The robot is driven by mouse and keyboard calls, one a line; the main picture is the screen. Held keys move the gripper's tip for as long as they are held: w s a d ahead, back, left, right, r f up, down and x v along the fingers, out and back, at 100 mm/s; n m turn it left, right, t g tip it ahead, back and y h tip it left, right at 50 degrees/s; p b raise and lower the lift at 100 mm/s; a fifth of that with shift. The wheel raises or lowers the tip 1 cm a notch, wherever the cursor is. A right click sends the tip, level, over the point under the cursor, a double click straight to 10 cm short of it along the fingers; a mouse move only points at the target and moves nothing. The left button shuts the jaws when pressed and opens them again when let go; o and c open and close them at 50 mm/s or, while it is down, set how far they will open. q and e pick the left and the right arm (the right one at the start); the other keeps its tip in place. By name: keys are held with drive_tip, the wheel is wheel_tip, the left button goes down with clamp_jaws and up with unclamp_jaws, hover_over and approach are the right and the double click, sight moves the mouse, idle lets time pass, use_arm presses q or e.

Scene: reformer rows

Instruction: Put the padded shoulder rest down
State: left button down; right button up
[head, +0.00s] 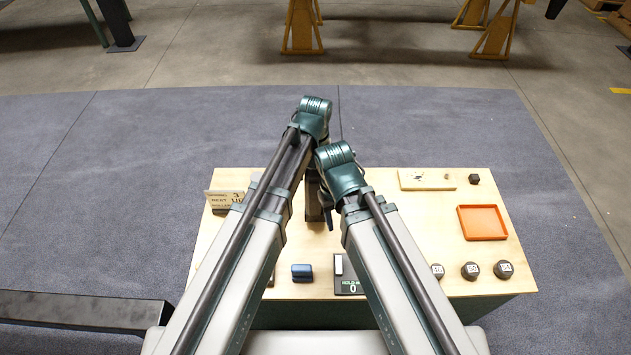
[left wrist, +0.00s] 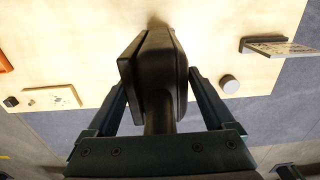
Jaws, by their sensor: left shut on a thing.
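The padded shoulder rest (left wrist: 160,80) is black, with a flat plate along one side and a rounded pad on the other. In the left wrist view it stands between the fingers of my left gripper (left wrist: 158,100), which is shut on it. In the head view my left gripper (head: 314,195) is over the middle of the wooden table (head: 420,225), largely hidden by the arms. A shadow falls on the wood by the rest's far end; I cannot tell if it touches. My right arm's wrist is close beside, and its fingers are mostly hidden.
An orange tray (head: 482,222) and several dark round weights (head: 470,270) are at the right. A pale board (head: 427,180) and a small dark cube (head: 474,179) lie at the back. A sign (head: 224,198) stands at the left. A blue block (head: 302,272) and a display box (head: 349,287) are in front.

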use_arm(q)
drive_tip(key=shift+f+b, duration=0.8)
drive_tip(key=shift+f, duration=0.4)
drive_tip(key=shift+f, duration=0.2)
unclamp_jaws()
drive_tip(key=shift+r, duration=0.1)
wheel_tip(320, 180, up, 12)
drive_tip(key=p, duration=1.2)
drive_tip(key=shift+r, duration=0.2)
drive_tip(key=shift+f, duration=0.1)
